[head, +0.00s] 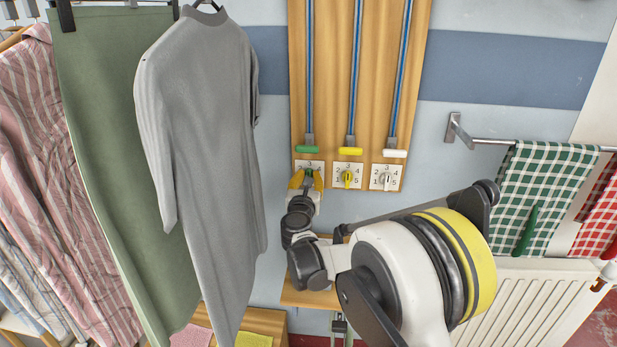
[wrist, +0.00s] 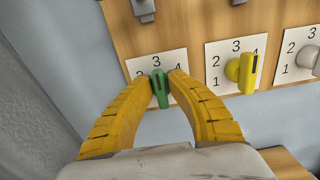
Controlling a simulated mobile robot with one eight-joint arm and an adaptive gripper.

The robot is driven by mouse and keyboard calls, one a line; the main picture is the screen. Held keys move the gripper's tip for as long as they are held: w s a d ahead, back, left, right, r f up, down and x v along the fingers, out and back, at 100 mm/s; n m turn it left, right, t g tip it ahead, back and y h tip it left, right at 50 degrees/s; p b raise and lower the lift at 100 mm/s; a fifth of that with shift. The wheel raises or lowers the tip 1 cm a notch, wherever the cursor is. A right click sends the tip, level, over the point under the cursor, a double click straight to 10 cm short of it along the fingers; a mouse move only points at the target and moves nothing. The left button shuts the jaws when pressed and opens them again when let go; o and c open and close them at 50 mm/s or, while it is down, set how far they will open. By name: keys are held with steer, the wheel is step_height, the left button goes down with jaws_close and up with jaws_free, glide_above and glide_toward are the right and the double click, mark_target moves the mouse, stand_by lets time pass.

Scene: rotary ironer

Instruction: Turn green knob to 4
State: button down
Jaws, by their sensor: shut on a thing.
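The green knob (wrist: 161,90) sits on a white number plate (wrist: 143,66) at the lower left of the wooden board. In the wrist view its narrow grip stands nearly upright, its upper end close to the 3. The 4 is just right of it, beside a finger; the lower numbers are hidden. My gripper (wrist: 161,86) has its two yellow fingers on either side of the knob and is shut on it. In the head view my gripper (head: 306,181) covers much of the plate, and only a little of the green knob (head: 309,173) shows.
A yellow knob (wrist: 247,72) and a white knob (head: 387,180) sit to the right on similar plates. Green, yellow and white handles (head: 350,151) hang above on blue rods. A grey garment (head: 205,140) hangs close on the left. A towel rail (head: 490,141) is on the right.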

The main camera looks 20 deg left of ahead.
steer(key=shift+m, duration=0.3)
steer(key=m, duration=0.5)
steer(key=shift+w+d+m, duration=0.15)
steer(key=shift+d+m, duration=0.05)
steer(key=shift+m, duration=0.2)
steer(key=m, duration=0.5)
steer(key=shift+d+f+b, duration=0.15)
steer(key=shift+b, duration=0.15)
steer(key=c, duration=1.6)
jaws_free()
steer(key=shift+o, duration=0.7)
steer(key=shift+w+f, duration=0.1)
steer(key=shift+m, duration=0.3)
